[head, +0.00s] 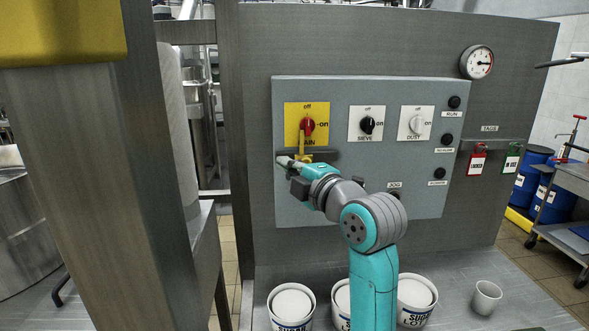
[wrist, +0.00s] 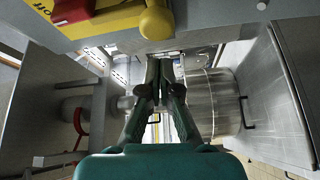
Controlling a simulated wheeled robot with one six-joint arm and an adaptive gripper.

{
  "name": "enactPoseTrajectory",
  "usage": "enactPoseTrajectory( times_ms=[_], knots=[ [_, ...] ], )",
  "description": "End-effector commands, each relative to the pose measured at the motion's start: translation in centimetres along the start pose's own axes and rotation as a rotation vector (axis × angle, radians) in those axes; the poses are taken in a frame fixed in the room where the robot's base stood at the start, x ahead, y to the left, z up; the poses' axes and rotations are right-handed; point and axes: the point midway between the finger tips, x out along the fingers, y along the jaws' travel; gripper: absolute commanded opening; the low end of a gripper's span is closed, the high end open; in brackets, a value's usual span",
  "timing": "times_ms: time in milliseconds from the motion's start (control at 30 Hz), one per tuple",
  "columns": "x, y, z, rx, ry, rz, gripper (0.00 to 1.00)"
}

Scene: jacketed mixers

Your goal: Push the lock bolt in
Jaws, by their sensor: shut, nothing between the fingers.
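The yellow lock bolt handle (head: 301,146) stands below the yellow main switch plate (head: 293,112) on the grey control panel, at a dark bracket (head: 325,155). A pale rod end (head: 284,160) shows left of it; I cannot tell whether it belongs to the bolt. In the wrist view, the handle's round yellow knob (wrist: 157,22) hangs at the top, just above and beyond my fingers. My gripper (wrist: 158,64) is shut and empty, its fingertips close to the knob. I cannot tell whether they touch. In the head view, my gripper (head: 302,167) partly covers the bolt's lower area.
The red main knob (head: 307,126) is just above. Sieve (head: 367,125) and dust (head: 415,124) switches sit to the right. White tubs (head: 292,303) and a cup (head: 486,297) stand on the bench below. A steel post (head: 120,180) rises at left.

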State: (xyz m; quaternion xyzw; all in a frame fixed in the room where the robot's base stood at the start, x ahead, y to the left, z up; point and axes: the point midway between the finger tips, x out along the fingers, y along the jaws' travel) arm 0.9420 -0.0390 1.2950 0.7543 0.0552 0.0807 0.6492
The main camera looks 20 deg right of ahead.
Motion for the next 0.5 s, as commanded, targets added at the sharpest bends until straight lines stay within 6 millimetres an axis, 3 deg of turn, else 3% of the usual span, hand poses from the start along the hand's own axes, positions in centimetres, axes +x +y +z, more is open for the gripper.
enactPoseTrajectory(
  times_ms=[67,500],
  knots=[
    [0.7,0.1,-0.7,0.0,0.002,0.0,0.0],
    [-7.6,0.1,-0.5,-0.001,0.0,0.002,0.0]
  ],
)
